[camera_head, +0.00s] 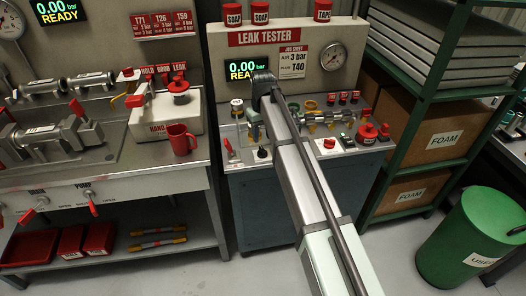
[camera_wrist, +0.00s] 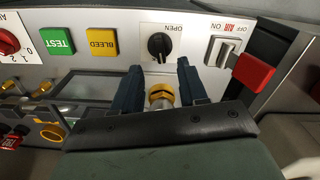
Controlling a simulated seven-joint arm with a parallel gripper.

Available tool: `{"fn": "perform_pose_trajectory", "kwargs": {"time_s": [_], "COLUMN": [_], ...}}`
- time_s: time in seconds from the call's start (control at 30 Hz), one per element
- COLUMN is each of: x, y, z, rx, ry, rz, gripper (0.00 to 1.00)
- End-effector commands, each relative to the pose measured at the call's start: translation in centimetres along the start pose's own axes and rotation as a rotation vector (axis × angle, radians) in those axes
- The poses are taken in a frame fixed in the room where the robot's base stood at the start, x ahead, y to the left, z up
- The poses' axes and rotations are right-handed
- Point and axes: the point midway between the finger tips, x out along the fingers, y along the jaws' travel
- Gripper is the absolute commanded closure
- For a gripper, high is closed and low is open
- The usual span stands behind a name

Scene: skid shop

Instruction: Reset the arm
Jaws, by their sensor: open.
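My arm reaches over the leak tester bench (camera_head: 272,160). My gripper (camera_wrist: 158,76) shows in the wrist view as two dark blue fingers, spread apart and open. A brass-coloured fitting (camera_wrist: 160,95) shows between the fingers; I cannot tell whether they touch it. Beyond the fingertips is the panel with a black OPEN knob (camera_wrist: 160,46). In the head view, my gripper (camera_head: 254,128) is small and partly hidden by my arm, at the left part of the bench.
The panel has a green TEST button (camera_wrist: 58,41), a yellow BLEED button (camera_wrist: 103,42) and a red-tipped AIR lever (camera_wrist: 252,72). A red mug (camera_head: 180,140) stands on the left bench. A green shelf rack (camera_head: 425,95) and green bin (camera_head: 460,235) stand right.

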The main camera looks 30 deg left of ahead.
Motion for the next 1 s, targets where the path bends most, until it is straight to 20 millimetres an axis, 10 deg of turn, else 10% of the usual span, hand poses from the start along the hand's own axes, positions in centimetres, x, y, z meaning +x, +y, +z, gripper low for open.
{"fn": "perform_pose_trajectory", "kwargs": {"time_s": [0.57, 0.87, 1.0], "x": [0.3, 7.9, 12.7], "y": [0.0, 0.6, 3.8], "z": [0.4, 8.8, 11.9], "rx": [0.003, 0.085, 0.150], "ry": [-0.004, -0.115, -0.152], "rz": [0.000, 0.008, -0.001], "gripper": [0.57, 0.57, 0.57]}}
